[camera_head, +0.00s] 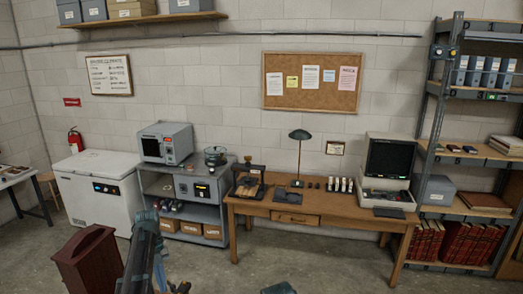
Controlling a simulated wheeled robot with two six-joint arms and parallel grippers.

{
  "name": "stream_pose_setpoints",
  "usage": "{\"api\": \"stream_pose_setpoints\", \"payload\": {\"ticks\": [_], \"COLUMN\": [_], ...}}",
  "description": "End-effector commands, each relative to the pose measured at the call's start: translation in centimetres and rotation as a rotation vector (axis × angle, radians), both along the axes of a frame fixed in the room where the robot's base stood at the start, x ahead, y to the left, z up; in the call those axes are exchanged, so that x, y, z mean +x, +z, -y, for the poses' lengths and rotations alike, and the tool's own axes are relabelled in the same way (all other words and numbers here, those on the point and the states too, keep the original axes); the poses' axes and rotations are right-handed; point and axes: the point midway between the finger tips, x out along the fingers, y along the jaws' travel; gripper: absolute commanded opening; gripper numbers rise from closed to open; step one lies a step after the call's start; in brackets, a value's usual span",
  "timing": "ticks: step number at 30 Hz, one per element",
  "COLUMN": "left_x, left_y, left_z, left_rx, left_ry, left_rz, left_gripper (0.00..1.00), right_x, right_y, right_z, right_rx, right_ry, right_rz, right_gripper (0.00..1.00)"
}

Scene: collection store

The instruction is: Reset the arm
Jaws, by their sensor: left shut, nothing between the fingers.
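My left arm rises from the bottom edge left of centre in the head view. My left gripper (178,287) shows small and dark at the bottom edge, partly cut off. It is shut, with nothing held, over the concrete floor in front of the grey shelf cart. My right gripper is out of the picture.
A dark red wooden box (88,262) stands close to my left arm, on its left. A wooden desk (330,208) with a lamp (299,150) stands by the wall. A white chest freezer (97,190) and grey cart (200,212) are left.

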Motion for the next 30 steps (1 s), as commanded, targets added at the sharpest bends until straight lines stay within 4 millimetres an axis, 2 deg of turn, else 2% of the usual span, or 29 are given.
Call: {"api": "stream_pose_setpoints", "payload": {"ticks": [10, 17, 23, 30], "left_x": [-1.2, -2.7, -5.3, -9.8], "left_y": [-2.3, -4.9, -8.8, -14.3], "left_z": [2.9, 6.3, 10.8, 17.0], "left_rx": [0.082, 0.181, 0.307, 0.471], "left_ry": [0.145, 0.334, 0.607, 1.078], "left_rz": [-0.013, -0.02, -0.015, 0.021], "left_gripper": [0.0, 0.0, 0.0, 0.0], "right_x": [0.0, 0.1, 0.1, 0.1], "right_y": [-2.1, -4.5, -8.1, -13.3], "right_z": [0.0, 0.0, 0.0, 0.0], "right_rx": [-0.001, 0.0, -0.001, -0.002], "right_ry": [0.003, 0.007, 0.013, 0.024], "right_rz": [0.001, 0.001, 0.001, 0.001], "right_gripper": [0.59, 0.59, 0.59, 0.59]}}
